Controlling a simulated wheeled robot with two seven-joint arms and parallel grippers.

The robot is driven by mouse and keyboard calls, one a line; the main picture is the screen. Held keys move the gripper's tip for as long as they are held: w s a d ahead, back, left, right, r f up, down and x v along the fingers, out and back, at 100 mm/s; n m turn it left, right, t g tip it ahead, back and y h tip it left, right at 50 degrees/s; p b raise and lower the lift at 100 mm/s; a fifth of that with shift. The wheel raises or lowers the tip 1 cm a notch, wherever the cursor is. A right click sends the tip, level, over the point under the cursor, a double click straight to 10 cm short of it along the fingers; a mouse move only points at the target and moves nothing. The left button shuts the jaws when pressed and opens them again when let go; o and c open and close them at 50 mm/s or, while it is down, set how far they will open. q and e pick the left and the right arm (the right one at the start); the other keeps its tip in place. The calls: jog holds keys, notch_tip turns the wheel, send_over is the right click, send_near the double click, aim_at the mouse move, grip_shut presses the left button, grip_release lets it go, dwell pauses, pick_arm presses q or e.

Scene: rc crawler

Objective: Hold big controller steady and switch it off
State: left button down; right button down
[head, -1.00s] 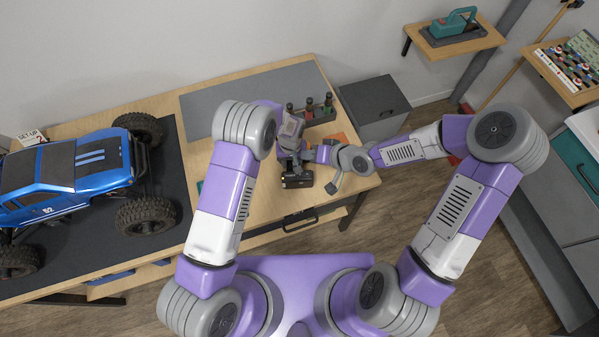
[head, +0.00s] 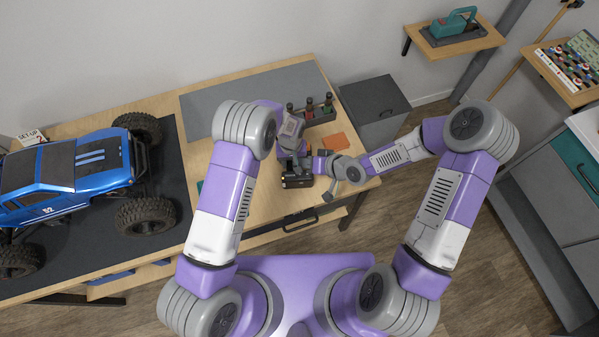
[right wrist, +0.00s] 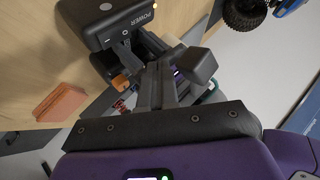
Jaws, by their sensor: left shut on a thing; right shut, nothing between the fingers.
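The big controller (head: 297,181) is a dark box near the front edge of the wooden bench. In the right wrist view its black body (right wrist: 105,22) shows the word POWER, a round mark and a small pale light near one corner. My left gripper (head: 296,163) is shut on the controller from above; its fingers are partly hidden. My right gripper (head: 318,166) is shut and empty, close to the controller's right side. In the right wrist view its closed fingers (right wrist: 156,78) point towards the marked face. I cannot tell whether they touch it, nor the switch position.
An orange block (head: 334,142) lies on the bench behind my right gripper. A dark rack with several bottles (head: 318,112) stands further back. A blue crawler truck (head: 70,170) stands on a dark mat at left. A grey cabinet (head: 375,105) stands right of the bench.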

aim_at(304, 175)
jog(key=shift+a+f, duration=0.2)
jog(key=shift+f, duration=1.6)
jog(key=shift+f, duration=0.1)
dwell(0.6)
jog(key=shift+f, duration=0.3)
jog(key=shift+f, duration=0.3)
dwell(0.6)
jog(key=shift+r, duration=0.75)
jog(key=shift+r, duration=0.1)
jog(key=shift+d+r, duration=0.2)
jog(key=shift+r, duration=1)
jog(key=shift+d+r, duration=0.15)
jog(key=shift+r, duration=1.05)
